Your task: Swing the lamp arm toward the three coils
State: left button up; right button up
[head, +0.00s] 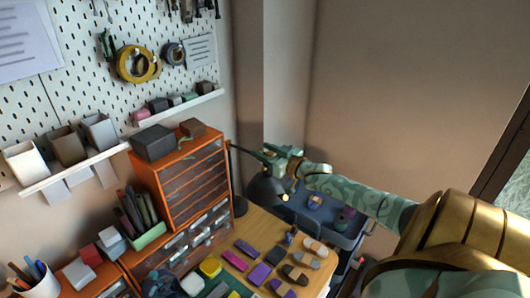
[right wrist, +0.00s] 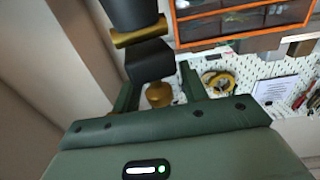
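The black desk lamp has its shade (head: 266,189) hanging low over the back edge of the wooden desk, with a small lit bulb at its rim. Its thin arm (head: 246,152) runs from the left toward my right gripper (head: 284,158), which is at the top of the shade. In the right wrist view my two green fingers (right wrist: 158,88) stand apart around a brass knob (right wrist: 159,96), with visible gaps beside it. Black lamp parts (right wrist: 150,60) show beyond. Coils (head: 314,201) (head: 344,216) lie on a blue-grey tray (head: 290,208) right of the lamp. My left gripper is not seen.
An orange drawer cabinet (head: 190,178) stands left of the lamp. Several coloured blocks (head: 258,274) lie on the desk (head: 262,226). A white pegboard (head: 85,75) with tape rolls hangs behind. The brown wall (head: 420,90) at right is bare.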

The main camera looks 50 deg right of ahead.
jog(key=s+p, duration=0.1)
jog(key=s, duration=1.5)
jog(key=shift+s+d, duration=0.15)
jog(key=shift+d, duration=0.1)
